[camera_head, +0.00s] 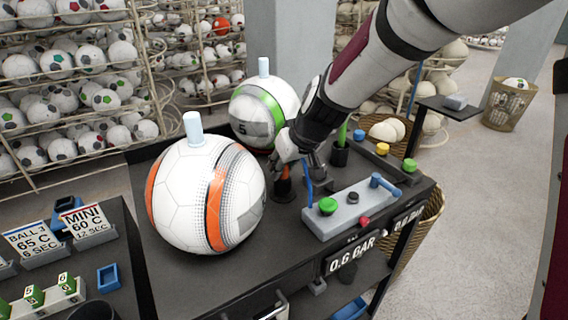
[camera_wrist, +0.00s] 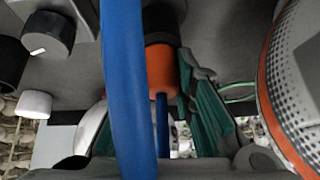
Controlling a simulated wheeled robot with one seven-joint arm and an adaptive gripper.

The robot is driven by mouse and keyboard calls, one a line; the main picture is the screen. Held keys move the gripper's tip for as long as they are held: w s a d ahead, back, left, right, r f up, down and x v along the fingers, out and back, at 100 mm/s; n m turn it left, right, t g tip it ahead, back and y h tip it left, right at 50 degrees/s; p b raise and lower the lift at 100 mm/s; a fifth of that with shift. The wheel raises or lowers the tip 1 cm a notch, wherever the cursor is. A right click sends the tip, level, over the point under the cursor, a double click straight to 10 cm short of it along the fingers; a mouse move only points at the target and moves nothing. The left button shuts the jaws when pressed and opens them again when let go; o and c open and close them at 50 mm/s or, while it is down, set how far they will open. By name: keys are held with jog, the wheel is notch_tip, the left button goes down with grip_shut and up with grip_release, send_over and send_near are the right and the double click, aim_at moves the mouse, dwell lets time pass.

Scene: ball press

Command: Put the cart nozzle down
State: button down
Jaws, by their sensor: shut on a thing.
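The cart nozzle is an orange piece with a blue hose. In the head view the orange nozzle (camera_head: 284,172) stands at a black round holder (camera_head: 283,191) on the dark cart top. In the wrist view the orange nozzle (camera_wrist: 162,68) sits between my green-padded fingers, against a black part (camera_wrist: 160,22). My gripper (camera_head: 286,158) points down and is shut on the nozzle. The blue hose (camera_wrist: 124,80) crosses in front and hides the left finger's tip. I cannot tell how deep the nozzle sits in the holder.
An orange-striped ball (camera_head: 185,195) stands close left of my gripper. A green-striped ball (camera_head: 262,108) is behind it. A grey control box (camera_head: 352,207) with knobs lies to the right. A green nozzle (camera_head: 342,131) stands in another holder behind. Ball racks (camera_head: 70,80) fill the back left.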

jog(key=shift+f, duration=0.65)
jog(key=shift+f, duration=0.15)
jog(key=c, duration=1.3)
grip_release()
jog(key=shift+c, duration=0.2)
jog(key=shift+d+r, duration=0.1)
jog(key=shift+r, duration=0.3)
jog(key=s+d+r+m+h, duration=0.2)
jog(key=s+d+r, duration=1.15)
jog(key=s, duration=0.25)
jog(key=s+d+m+h, duration=0.1)
jog(key=s+d+m, duration=0.1)
jog(key=s+d, duration=0.2)
jog(key=s+d+f+m+h, duration=0.1)
jog(key=s+d, duration=0.3)
jog(key=s, duration=0.6)
jog(key=shift+d+m, duration=0.25)
jog(key=shift+m, duration=0.45)
